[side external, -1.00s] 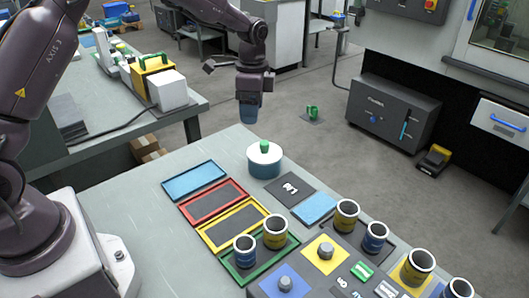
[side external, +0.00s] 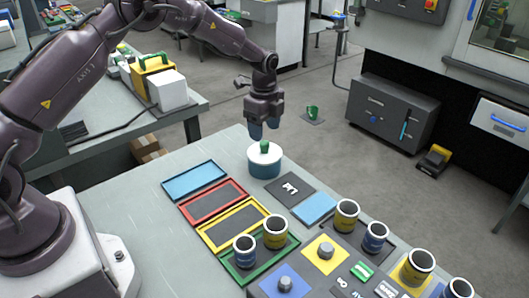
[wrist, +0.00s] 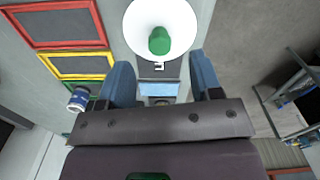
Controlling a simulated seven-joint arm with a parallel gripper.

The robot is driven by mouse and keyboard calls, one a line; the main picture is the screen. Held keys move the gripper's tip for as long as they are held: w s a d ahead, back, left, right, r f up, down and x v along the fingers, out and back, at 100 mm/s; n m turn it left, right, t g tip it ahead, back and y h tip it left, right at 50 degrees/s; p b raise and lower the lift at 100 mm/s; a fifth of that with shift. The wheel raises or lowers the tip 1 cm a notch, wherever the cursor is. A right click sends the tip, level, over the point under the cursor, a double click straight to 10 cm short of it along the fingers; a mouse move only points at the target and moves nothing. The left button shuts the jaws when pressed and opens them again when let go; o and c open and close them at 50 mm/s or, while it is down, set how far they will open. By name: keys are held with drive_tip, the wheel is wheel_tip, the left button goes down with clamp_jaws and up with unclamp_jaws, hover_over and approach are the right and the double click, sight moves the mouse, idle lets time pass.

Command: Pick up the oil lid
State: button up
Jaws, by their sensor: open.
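The oil lid (side external: 265,158) is a white disc with a green knob (side external: 265,146) on top. It sits on a round blue pot (side external: 264,170) near the far edge of the table. In the wrist view the white lid (wrist: 180,20) and its green knob (wrist: 159,41) lie at the top centre, beyond the fingertips. My gripper (side external: 263,132) is open and empty, just above the knob and apart from it. Its two blue fingers, with a clear gap between them (wrist: 164,75), point towards the lid in the wrist view.
Blue, red (side external: 213,201), yellow and green trays lie in a row left of the pot. Several cups (side external: 346,214) stand at the front right near a control panel with knobs (side external: 325,251). A dark plate (side external: 290,189) lies beside the pot.

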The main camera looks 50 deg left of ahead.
sight(264, 142)
wheel_tip(264, 142, down, 5)
drive_tip(key=shift+f, duration=0.15)
drive_tip(key=c, duration=1)
